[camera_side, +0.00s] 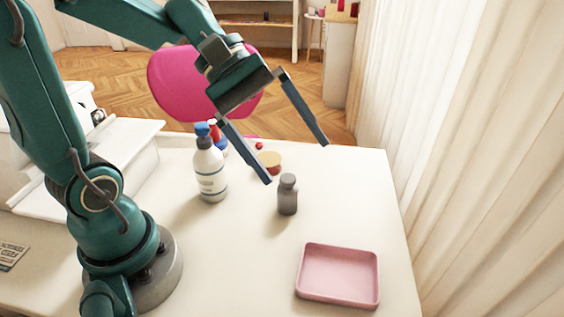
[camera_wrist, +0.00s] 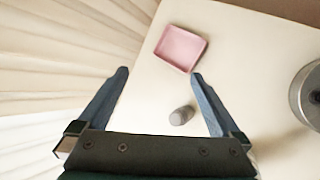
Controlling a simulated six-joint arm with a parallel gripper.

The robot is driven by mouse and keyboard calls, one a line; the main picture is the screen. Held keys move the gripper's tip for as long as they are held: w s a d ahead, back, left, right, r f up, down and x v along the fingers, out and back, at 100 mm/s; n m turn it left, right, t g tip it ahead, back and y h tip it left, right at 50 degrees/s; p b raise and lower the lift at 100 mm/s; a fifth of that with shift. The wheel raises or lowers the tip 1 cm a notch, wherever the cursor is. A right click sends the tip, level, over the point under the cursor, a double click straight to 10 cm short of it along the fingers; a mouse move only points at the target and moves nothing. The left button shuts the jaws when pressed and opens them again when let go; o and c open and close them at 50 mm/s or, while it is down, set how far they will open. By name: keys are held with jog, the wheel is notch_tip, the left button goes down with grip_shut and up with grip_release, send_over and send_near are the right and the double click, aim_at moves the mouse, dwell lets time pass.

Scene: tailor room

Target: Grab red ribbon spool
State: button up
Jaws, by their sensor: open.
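A low round thing with a tan top and red side (camera_side: 271,162), which looks like the red ribbon spool, stands on the white table in the side view, partly behind my gripper's left finger. My gripper (camera_side: 296,162) is open and empty above the table, its fingers spread wide and pointing down to the right. In the wrist view my gripper (camera_wrist: 159,73) shows both fingers apart with nothing between them. The spool does not show in the wrist view.
A grey bottle (camera_side: 288,196) stands close in front of the spool; it also shows in the wrist view (camera_wrist: 181,115). A white bottle with a blue cap (camera_side: 210,174) stands left. A pink tray (camera_side: 338,299) lies at the front right. A small red thing (camera_side: 259,146) sits behind.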

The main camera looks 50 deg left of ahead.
jog(key=w+a+f+n+t+h, duration=0.1)
jog(key=w+a+n+t+h, duration=0.1)
jog(key=w+a+n, duration=0.3)
jog(key=n+t, duration=0.5)
jog(key=n, duration=0.4)
send_over(269, 159)
jog(key=d, duration=0.1)
notch_tip(269, 159, down, 6)
jog(key=s+a+f+n, duration=0.1)
jog(key=s+a+f+n+y, duration=0.1)
jog(key=shift+s+a+f+n+t, duration=0.1)
jog(key=shift+a+f+n+t, duration=0.2)
jog(key=shift+a+f, duration=0.1)
jog(key=shift+y, duration=0.3)
jog(key=shift+f, duration=3.5)
jog(key=shift+x, duration=2.45)
jog(key=shift+r, duration=0.15)
jog(key=c, duration=1.3)
jog(key=shift+o, duration=0.2)
